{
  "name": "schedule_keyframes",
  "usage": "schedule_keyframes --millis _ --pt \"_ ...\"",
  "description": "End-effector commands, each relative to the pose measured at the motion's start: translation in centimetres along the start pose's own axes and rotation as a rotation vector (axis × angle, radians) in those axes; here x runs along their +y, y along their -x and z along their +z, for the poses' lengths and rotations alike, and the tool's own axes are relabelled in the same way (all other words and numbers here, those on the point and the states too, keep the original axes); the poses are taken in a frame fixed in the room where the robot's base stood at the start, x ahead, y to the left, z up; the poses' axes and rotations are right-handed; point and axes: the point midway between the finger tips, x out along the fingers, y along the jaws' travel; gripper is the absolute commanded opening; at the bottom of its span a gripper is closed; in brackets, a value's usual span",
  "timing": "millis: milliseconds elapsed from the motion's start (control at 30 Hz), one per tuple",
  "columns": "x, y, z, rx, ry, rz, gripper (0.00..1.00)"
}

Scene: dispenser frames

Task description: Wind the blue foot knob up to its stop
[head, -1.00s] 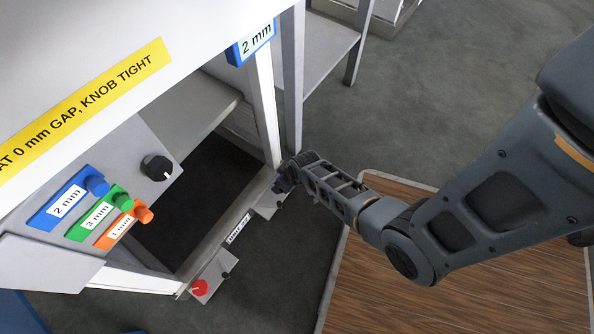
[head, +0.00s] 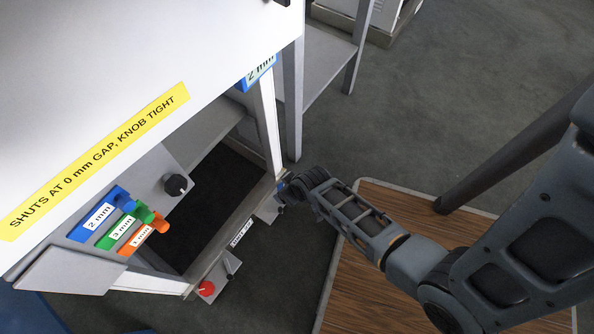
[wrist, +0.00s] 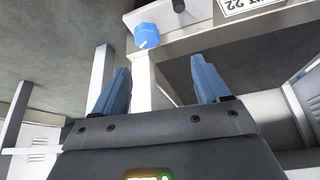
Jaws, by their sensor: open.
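The blue foot knob (wrist: 146,36) shows in the wrist view, with a faceted rim and a white mark on its face. It sits on a grey block at the foot of the dispenser frame. My gripper (wrist: 160,68) is open and empty, with its two blue-grey fingers apart. The knob lies beyond the fingertips, a little left of the middle between them, and does not appear to be between them. In the head view my gripper (head: 288,190) is at the frame's lower right corner. It largely hides the knob there.
A red knob (head: 206,288) sits at the other end of the low bar. A black knob (head: 175,185) and blue, green and orange tabs with mm labels are on the panel above. A wooden platform (head: 385,280) lies under my arm. Grey floor is open behind.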

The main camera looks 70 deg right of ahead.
Motion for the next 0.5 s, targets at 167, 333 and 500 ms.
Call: schedule_keyframes --millis 167,333,500 --pt "-1.4 3.4 -0.1 0.046 0.018 -0.010 0.75" --pt "-2.5 6.2 -0.1 0.089 0.033 -0.019 0.75" --pt "-3.5 9.2 -0.1 0.132 0.047 -0.028 0.75"
